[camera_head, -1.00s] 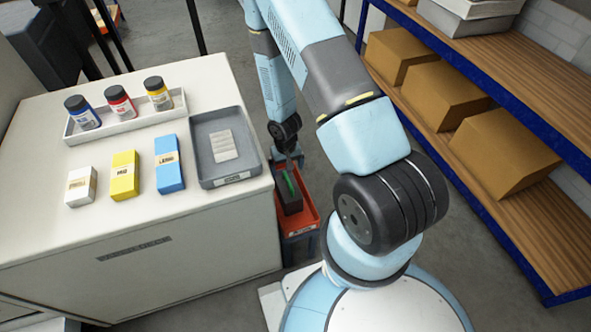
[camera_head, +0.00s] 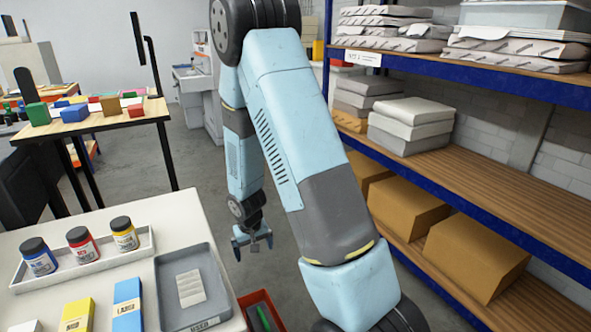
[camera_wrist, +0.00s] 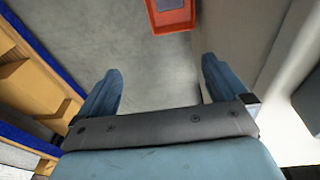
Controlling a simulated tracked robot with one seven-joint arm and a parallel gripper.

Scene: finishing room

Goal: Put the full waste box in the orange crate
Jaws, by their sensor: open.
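The orange crate (camera_head: 272,304) stands on the floor beside the counter, cut off by the bottom edge of the head view. The dark waste box (camera_head: 254,320) is inside it, with something green showing. In the wrist view the crate (camera_wrist: 173,25) is at the top edge, with a grey part of the box (camera_wrist: 170,4) inside. My gripper (camera_head: 254,250) is open and empty above the floor, raised and apart from the crate. Its two spread fingers also show in the wrist view (camera_wrist: 161,75), with bare floor between them.
The white counter (camera_head: 150,205) holds a grey tray (camera_head: 172,318) with pale blocks, several jars in a white tray (camera_head: 90,275), and small cartons. A blue-edged shelf (camera_head: 470,205) with brown boxes stands right. A table with coloured blocks (camera_head: 140,112) is behind. Floor between is clear.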

